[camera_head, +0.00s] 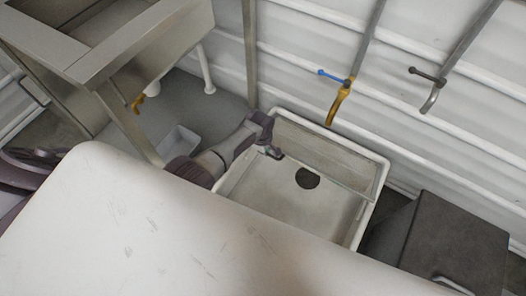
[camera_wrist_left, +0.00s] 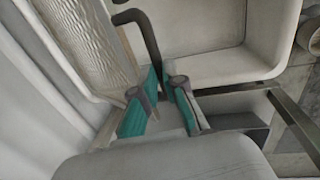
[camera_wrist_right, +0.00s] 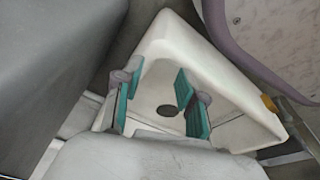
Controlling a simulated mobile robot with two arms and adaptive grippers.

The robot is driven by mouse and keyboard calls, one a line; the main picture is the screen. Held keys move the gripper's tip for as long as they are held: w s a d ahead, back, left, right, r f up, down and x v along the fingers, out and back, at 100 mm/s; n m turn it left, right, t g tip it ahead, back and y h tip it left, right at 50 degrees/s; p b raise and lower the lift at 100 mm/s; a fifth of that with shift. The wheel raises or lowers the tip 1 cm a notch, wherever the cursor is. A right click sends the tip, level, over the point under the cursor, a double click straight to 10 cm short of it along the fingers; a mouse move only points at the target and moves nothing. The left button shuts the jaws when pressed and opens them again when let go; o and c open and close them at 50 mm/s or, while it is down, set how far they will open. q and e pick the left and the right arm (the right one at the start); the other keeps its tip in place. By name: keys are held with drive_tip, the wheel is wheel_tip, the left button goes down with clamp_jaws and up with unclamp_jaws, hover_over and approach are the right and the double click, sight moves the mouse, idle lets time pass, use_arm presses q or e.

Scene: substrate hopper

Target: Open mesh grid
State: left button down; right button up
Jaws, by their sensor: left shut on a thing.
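The mesh grid (camera_head: 335,153) stands tilted up along the back of the white basin (camera_head: 382,178), and its lower edge runs over the open basin floor. In the left wrist view the mesh (camera_wrist_left: 82,38) is at the upper left, beside a bent dark rod (camera_wrist_left: 142,32). My left gripper (camera_head: 272,147) is shut at the grid's left end. The exact contact is hard to see between its teal-padded fingers (camera_wrist_left: 167,92). My right gripper (camera_wrist_right: 155,90) is open and empty in the right wrist view, with the basin (camera_wrist_right: 172,45) beyond it; the head view does not show it.
A round dark drain hole (camera_head: 307,178) shows in the basin floor. A yellow tap with a blue handle (camera_head: 338,98) and a grey tap (camera_head: 432,92) hang on the wall above. A dark box (camera_head: 455,245) stands right of the basin. A metal sink (camera_head: 120,40) is upper left.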

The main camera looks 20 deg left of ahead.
drive_tip(key=s+f+p, duration=0.1)
drive_tip(key=s+f, duration=0.3)
use_arm(q)
drive_tip(key=w+d+r+b, duration=0.2)
drive_tip(key=w+r+b, duration=0.7)
drive_tip(key=w+r, duration=0.4)
drive_tip(key=w, duration=0.2)
drive_tip(key=shift+w+d+t+b, duration=0.3)
drive_tip(key=shift+w+d+b, duration=0.05)
drive_tip(key=shift+d+b, duration=0.05)
drive_tip(key=c, duration=1.4)
unclamp_jaws()
drive_tip(key=shift+f, duration=0.1)
drive_tip(key=shift+o, duration=1)
drive_tip(key=shift+w+f, duration=0.15)
drive_tip(key=shift+f, duration=0.05)
drive_tip(key=shift+w, duration=0.2)
use_arm(e)
drive_tip(key=w+r, duration=0.3)
drive_tip(key=r, duration=0.8)
drive_tip(key=w+r+t, duration=0.1)
drive_tip(key=w+r, duration=0.2)
drive_tip(key=r, duration=0.9)
drive_tip(key=shift+r, duration=0.15)
